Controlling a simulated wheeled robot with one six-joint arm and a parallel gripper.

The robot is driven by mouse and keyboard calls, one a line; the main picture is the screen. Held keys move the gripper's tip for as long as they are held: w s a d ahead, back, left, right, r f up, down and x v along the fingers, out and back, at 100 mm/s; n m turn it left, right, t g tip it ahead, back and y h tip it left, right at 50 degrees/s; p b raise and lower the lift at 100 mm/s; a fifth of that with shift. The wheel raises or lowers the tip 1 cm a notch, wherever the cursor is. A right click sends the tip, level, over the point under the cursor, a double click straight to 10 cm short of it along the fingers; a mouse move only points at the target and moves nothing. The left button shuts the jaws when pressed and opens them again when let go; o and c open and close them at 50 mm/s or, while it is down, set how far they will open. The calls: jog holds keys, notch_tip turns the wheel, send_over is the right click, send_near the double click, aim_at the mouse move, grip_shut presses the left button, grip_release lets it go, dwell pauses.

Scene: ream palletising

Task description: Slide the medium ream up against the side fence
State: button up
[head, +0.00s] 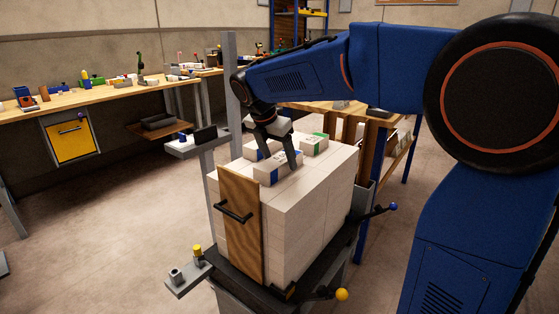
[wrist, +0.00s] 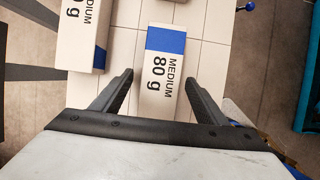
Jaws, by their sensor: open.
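A white medium ream with a blue band, marked "MEDIUM 80 g" (wrist: 165,62), lies on top of the stack. It also shows in the head view (head: 272,174). My gripper (wrist: 159,78) is open, with one finger on each side of the ream's near end. I cannot tell whether the fingers touch it. In the head view my gripper (head: 279,160) reaches down over the stack. A second blue-banded medium ream (wrist: 84,38) lies to the left in the wrist view. An upright wooden panel with a dark handle (head: 240,225) stands against the stack's front side; it may be the side fence.
A green-marked ream (head: 315,143) lies farther back on the stack. The white stack (head: 320,195) has bare tiled top to its right. A grey post (head: 231,85) stands behind it. A workbench with loose items (head: 110,92) runs along the wall.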

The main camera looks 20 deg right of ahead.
aim_at(265, 167)
jog(key=shift+w+d+f, duration=0.1)
jog(key=shift+d+f, duration=0.05)
jog(key=shift+f, duration=0.4)
jog(key=c, duration=1.4)
jog(key=shift+c, duration=0.2)
jog(key=shift+s+a, duration=0.5)
jog(key=shift+a, duration=0.2)
jog(key=shift+s+a, duration=0.5)
jog(key=shift+a, duration=0.15)
jog(key=shift+s+a, duration=0.45)
jog(key=shift+a, duration=0.2)
jog(key=shift+s+a, duration=0.45)
jog(key=shift+a, duration=0.15)
jog(key=o, duration=1.4)
jog(key=shift+o, duration=0.2)
